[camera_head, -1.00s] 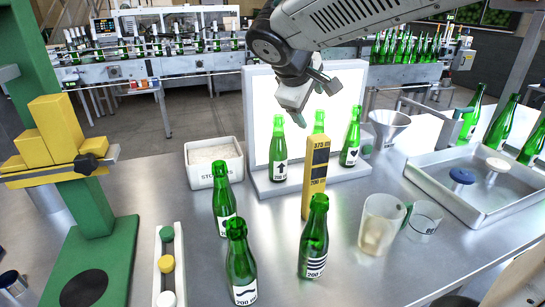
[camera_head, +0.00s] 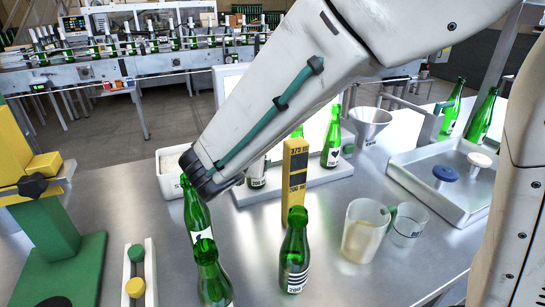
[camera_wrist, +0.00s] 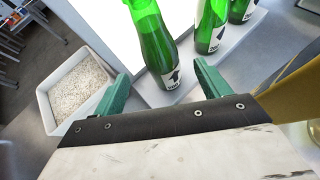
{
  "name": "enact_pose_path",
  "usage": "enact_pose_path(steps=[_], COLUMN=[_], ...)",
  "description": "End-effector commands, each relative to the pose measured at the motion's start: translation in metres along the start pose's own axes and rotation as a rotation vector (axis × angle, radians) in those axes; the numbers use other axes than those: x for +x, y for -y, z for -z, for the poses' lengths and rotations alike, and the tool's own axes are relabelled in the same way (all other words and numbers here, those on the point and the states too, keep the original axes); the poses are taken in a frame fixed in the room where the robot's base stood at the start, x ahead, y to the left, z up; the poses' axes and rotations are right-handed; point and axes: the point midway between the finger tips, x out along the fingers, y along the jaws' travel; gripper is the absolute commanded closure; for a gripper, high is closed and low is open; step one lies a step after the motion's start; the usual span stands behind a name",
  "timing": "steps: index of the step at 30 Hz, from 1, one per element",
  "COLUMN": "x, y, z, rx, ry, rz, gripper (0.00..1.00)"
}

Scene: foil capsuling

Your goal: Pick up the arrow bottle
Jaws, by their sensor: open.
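The arrow bottle is green glass with a white label bearing a black arrow. In the wrist view the arrow bottle (camera_wrist: 157,45) stands upright on the light panel's base. In the head view my arm covers most of it, and only a lower part with some label (camera_head: 257,174) shows. My gripper (camera_wrist: 161,72) is open, with its two green fingers on either side of the bottle's lower body in the wrist view. I see no contact, and cannot tell how far the bottle reaches between the fingers. In the head view the fingers are hidden behind my arm.
Two more green bottles (camera_wrist: 211,25) stand right of it on the panel base. A yellow gauge block (camera_head: 296,185) is close on the right. A white granule bin (camera_wrist: 78,90) is at left. Several bottles (camera_head: 295,255) stand in front. A jug (camera_head: 362,235) and tray (camera_head: 408,180) are at right.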

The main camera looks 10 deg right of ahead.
Motion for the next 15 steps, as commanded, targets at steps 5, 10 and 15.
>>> enact_pose_path(steps=[5,10,15], x=[0.017,0.037,0.064], y=[-0.002,-0.001,-0.001], z=[0.004,0.005,0.007], rx=[-0.038,-0.036,-0.033], ry=[0.001,0.0,0.001], rz=[-0.006,-0.005,-0.005], gripper=[0.25,0.25,0.25])
